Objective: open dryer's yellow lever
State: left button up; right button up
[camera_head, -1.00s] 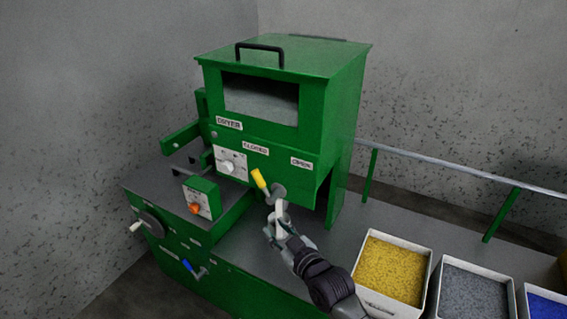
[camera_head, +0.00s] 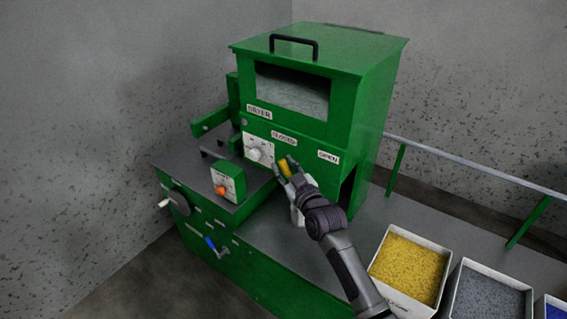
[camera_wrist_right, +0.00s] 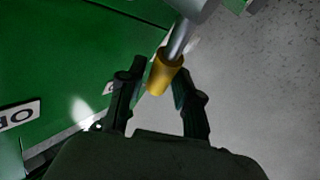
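The dryer is a green box (camera_head: 384,95) with labels reading DRYER, CLOSED and OPEN on its front. Its lever has a yellow handle (camera_head: 284,168), which points up and left toward the CLOSED label. My right gripper (camera_head: 286,164) is at the lever in the head view. In the right wrist view the yellow handle (camera_wrist_right: 164,75) on its metal rod lies between the two fingers of my right gripper (camera_wrist_right: 160,84). My left gripper is not in view.
A yellow-filled bin (camera_head: 408,268) and a grey-filled bin (camera_head: 487,298) stand at the lower right. A small green box with an orange knob (camera_head: 221,190) is left of the lever. A blue handle (camera_head: 210,243) and a rail (camera_head: 470,170) also show.

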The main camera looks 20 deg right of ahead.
jog(key=shift+w, duration=0.55)
grip_shut()
